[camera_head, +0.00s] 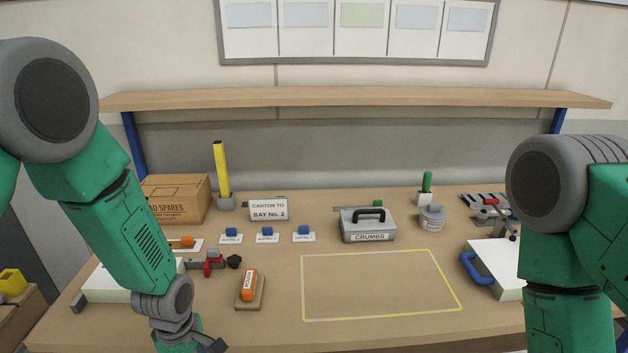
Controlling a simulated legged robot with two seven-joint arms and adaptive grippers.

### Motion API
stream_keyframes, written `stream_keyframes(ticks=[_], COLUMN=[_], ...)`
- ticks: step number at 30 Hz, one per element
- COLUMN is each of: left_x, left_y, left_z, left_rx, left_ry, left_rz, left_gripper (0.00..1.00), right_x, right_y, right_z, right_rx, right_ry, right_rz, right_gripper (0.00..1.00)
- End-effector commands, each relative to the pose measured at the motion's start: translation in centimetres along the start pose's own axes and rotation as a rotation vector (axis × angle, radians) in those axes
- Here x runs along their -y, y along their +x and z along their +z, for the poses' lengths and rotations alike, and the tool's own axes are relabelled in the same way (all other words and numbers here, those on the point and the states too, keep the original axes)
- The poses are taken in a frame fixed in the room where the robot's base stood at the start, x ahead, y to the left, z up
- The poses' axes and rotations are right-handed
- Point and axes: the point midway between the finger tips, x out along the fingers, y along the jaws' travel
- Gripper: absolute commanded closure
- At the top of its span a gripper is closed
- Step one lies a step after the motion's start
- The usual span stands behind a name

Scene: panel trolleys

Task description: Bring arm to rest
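My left arm (125,235) comes in from the left and runs down in front of the bench to the bottom edge of the picture. Only a dark piece at its end (210,344) shows, perhaps part of my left gripper; its fingers are cut off and I cannot see whether they are open or shut. My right arm (570,300) hangs down at the right edge. Its gripper is below the picture and out of view.
The wooden bench (350,332) has a clear yellow-outlined area (380,285). Behind stand a crumbs case (368,225), a carton sign (268,210) and a cardboard box (178,199). An orange item (249,284) lies near my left arm; a blue-handled panel (496,262) lies beside my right arm.

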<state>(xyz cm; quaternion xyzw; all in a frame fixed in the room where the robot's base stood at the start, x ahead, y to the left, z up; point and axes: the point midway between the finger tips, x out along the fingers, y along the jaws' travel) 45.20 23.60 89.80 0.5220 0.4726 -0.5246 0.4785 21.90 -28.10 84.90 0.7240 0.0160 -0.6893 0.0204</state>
Motion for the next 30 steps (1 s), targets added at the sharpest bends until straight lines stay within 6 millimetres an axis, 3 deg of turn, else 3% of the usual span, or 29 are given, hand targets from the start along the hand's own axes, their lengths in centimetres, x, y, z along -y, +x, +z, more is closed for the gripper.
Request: stream_keyframes(ticks=[11, 18, 24, 30], left_x=[8.1, 17.5, 22.8, 24.2], left_y=[9.0, 16.5, 18.7, 18.8], left_z=[-0.8, -1.7, -2.3, -2.5], left_rx=[0.007, -0.007, -0.036, -0.049], left_ry=[0.461, 1.031, 1.401, 1.526], left_rz=[0.008, 0.017, 0.022, 0.022], left_gripper=[0.39, 0.39, 0.39, 0.39], right_x=[0.0, 0.1, 0.1, 0.1], right_y=[5.1, 10.8, 13.6, 14.0], right_z=[0.3, 0.6, 0.8, 0.8], right_rx=[0.001, 0.001, 0.001, 0.000], right_ry=[0.000, 0.000, 0.000, 0.000], right_rz=[0.000, 0.000, 0.000, 0.000], right_gripper=[0.46, 0.46, 0.46, 0.46])
